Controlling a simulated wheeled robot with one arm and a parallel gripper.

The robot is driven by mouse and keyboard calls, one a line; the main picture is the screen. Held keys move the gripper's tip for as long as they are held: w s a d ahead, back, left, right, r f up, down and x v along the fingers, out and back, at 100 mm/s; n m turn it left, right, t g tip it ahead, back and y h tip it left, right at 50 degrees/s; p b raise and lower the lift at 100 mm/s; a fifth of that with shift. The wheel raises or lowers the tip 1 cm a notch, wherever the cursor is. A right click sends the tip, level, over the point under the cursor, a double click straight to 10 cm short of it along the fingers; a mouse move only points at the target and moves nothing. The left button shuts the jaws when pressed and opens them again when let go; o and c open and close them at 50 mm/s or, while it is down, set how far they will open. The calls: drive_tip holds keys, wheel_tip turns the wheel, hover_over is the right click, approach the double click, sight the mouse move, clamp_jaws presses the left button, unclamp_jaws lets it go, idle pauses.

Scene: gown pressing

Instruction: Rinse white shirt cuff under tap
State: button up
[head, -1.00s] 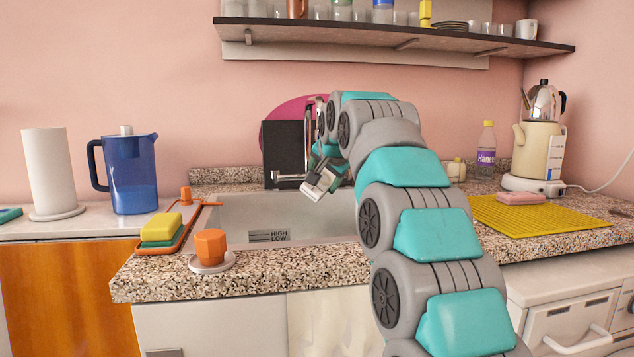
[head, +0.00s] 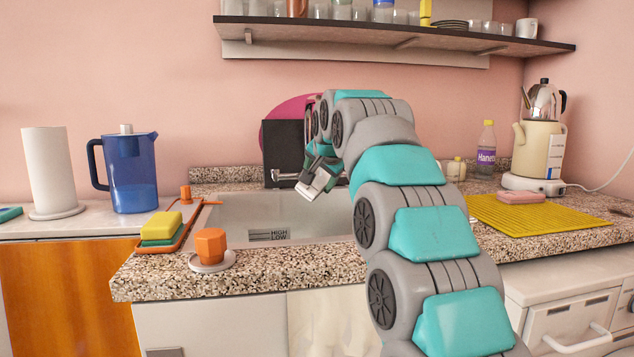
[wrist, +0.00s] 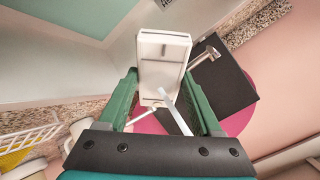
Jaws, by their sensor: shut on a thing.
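My gripper (head: 318,180) is over the back of the sink (head: 240,215), beside the metal tap (head: 285,177). The wrist view shows its green fingers closed on a white, flat, boxy piece (wrist: 163,65) with a greyish panel. I cannot tell whether this is the shirt cuff; no other shirt cloth is recognisable. A thin pale strip (wrist: 174,110) crosses below it. The tap also shows in the wrist view (wrist: 205,57), just right of the piece and apart from it in the picture. I cannot make out running water. My arm hides part of the tap and the sink's right side.
A black panel (head: 283,145) stands behind the tap. A blue jug (head: 130,172) is further left. A yellow mat (head: 540,217) lies right. A shelf (head: 400,38) hangs above.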

drive_tip(key=s+d+b, duration=0.2)
drive_tip(key=s+b, duration=0.2)
drive_tip(key=s, duration=0.3)
drive_tip(key=shift+s+d, duration=0.15)
drive_tip(key=shift+s, duration=0.1)
idle(0.4)
idle(1.1)
drive_tip(key=p+v, duration=0.1)
drive_tip(key=v, duration=0.5)
drive_tip(key=shift+r, duration=0.25)
drive_tip(key=shift+s, duration=0.1)
idle(0.3)
